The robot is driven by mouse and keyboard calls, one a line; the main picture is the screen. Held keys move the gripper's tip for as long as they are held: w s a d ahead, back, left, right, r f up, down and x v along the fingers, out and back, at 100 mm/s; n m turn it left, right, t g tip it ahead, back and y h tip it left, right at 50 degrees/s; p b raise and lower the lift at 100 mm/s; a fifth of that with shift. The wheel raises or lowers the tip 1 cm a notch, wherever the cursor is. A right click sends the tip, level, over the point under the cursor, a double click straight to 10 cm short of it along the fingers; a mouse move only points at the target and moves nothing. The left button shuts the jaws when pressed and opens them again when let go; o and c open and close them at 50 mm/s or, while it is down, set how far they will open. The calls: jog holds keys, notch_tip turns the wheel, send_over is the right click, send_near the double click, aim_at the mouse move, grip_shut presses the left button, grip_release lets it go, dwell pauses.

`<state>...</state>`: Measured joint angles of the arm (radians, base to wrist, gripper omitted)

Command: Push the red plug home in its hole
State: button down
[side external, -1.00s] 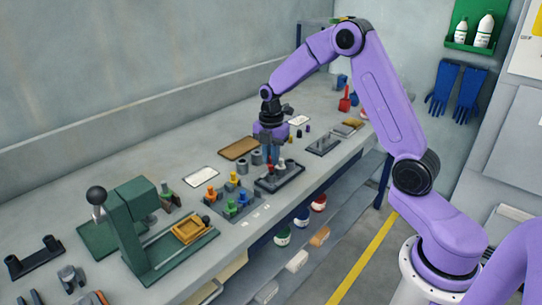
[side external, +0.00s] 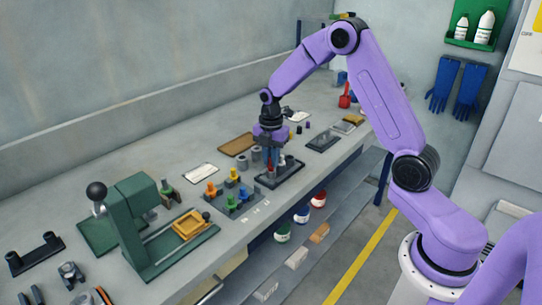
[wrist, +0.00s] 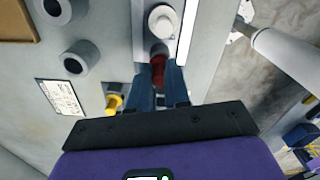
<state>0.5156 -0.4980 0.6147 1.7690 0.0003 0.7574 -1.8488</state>
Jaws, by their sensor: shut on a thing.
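The red plug (wrist: 158,68) is between the blue fingertips of my gripper (wrist: 158,78) in the wrist view. In the side view my gripper (side external: 271,160) points straight down over the dark rack (side external: 292,175), shut on the plug. A white plug (wrist: 162,20) stands in the same rack, just beyond the red one; it also shows in the side view (side external: 282,161). The red plug's lower end and its hole are hidden, so I cannot tell how deep it sits.
Grey hollow cylinders (wrist: 80,58) stand left of the rack. A block with coloured plugs (side external: 236,203) and a green press (side external: 140,225) are further left in the side view. A second dark rack (side external: 322,142) lies to the right. The bench front edge is close.

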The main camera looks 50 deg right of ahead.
jog(key=shift+f, duration=0.65)
jog(key=c, duration=1)
grip_release()
jog(key=shift+r, duration=0.1)
notch_tip(320, 180, up, 17)
jog(key=shift+r, duration=0.1)
jog(key=c, duration=0.5)
jog(key=shift+m, duration=0.7)
notch_tip(320, 180, down, 9)
jog(key=shift+r, duration=0.1)
grip_shut()
jog(key=shift+f, duration=2.8)
